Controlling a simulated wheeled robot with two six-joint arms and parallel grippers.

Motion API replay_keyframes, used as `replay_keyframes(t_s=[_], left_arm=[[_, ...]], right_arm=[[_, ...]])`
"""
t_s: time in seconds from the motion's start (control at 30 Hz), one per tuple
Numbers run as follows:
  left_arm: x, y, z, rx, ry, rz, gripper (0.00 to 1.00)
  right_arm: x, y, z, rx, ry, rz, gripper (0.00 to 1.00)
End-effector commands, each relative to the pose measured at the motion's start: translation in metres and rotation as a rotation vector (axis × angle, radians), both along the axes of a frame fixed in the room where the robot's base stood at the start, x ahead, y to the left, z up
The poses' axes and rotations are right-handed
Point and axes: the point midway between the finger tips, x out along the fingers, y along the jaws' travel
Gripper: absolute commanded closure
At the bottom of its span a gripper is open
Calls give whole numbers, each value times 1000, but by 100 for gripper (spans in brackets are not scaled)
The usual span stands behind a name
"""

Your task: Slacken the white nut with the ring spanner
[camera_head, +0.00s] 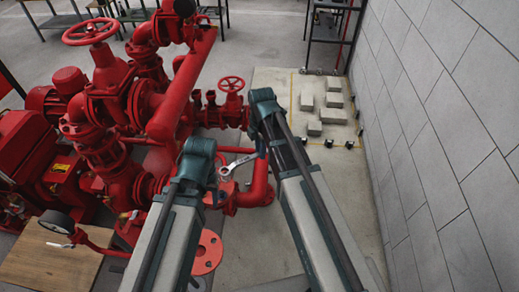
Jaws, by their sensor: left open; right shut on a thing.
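The silver ring spanner (238,163) shows between my two arms, its ring end at the left near the red pipework and its handle running up to the right. My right gripper (260,150) is shut on the spanner's handle end, partly covered by my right arm. The white nut cannot be made out clearly; a pale spot shows on the red pipe just under the ring. Whether the ring sits around the nut cannot be told.
The red pumpset (110,130) with valves and handwheels fills the left. A red flange (207,252) lies low in front. A wooden table top (50,262) with a gauge is at lower left. Grey blocks (333,115) lie on the floor at the right, by a tiled wall (440,130).

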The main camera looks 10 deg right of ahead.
Motion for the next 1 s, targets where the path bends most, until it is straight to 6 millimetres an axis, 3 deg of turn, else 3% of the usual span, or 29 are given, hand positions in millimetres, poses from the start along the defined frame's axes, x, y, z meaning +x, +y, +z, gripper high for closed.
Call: replay_keyframes(t_s=[1.0], left_arm=[[0,0,-18,0,0,0,46]], right_arm=[[0,0,-18,0,0,0,100]])
